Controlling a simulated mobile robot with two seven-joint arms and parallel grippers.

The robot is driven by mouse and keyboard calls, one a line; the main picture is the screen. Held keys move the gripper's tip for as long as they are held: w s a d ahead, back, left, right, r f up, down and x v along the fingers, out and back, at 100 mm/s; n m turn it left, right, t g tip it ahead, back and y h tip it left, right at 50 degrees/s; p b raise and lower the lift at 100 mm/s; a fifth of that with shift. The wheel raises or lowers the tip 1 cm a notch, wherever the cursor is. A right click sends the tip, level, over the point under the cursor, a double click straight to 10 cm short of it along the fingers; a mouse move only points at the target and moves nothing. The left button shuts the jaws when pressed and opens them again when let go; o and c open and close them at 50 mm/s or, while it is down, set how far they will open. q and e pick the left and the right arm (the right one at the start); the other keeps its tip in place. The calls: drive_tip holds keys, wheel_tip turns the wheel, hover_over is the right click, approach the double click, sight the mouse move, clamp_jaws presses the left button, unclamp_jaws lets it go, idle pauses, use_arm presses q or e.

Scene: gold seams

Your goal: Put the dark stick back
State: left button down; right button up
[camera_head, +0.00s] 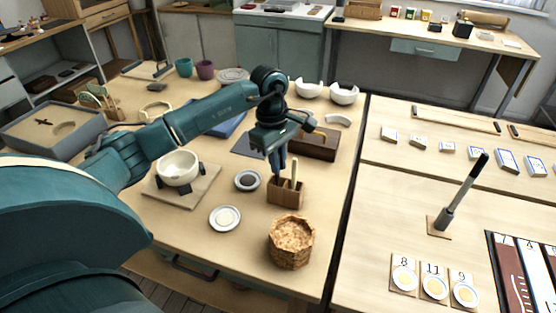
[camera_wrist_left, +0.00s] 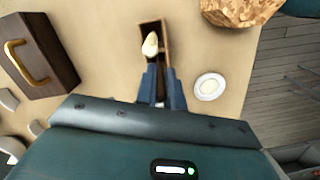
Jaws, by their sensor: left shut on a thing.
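My left gripper (camera_head: 280,168) points down at the small wooden holder (camera_head: 286,198), with its fingertips just above the holder's left part. It is shut on a thin thing, taken to be the dark stick, which the fingers almost wholly hide. I cannot tell whether its lower end is inside the holder. A pale stick (camera_head: 294,174) stands upright in the holder, right beside the fingers. In the left wrist view the fingers (camera_wrist_left: 160,70) reach over the near end of the holder (camera_wrist_left: 164,27), and the pale stick's rounded top (camera_wrist_left: 150,45) shows beyond them. My right gripper is not in view.
A woven basket (camera_head: 291,242) stands just in front of the holder. Two small dishes (camera_head: 225,218) (camera_head: 247,181) and a white bowl (camera_head: 180,168) on a board lie to the left. A brown wooden box (camera_head: 318,146) stands behind. A gap parts this table from the right one.

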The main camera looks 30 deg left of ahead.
use_arm(q)
drive_tip(key=shift+f, duration=0.15)
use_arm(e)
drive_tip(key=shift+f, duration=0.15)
use_arm(q)
drive_tip(key=shift+f, duration=0.15)
drive_tip(key=c, duration=1.5)
unclamp_jaws()
drive_tip(key=shift+r, duration=0.35)
wheel_tip(320, 180, up, 12)
drive_tip(key=a+b, duration=0.1)
drive_tip(key=shift+w+a+f, duration=0.15)
drive_tip(key=shift+a+f, duration=0.1)
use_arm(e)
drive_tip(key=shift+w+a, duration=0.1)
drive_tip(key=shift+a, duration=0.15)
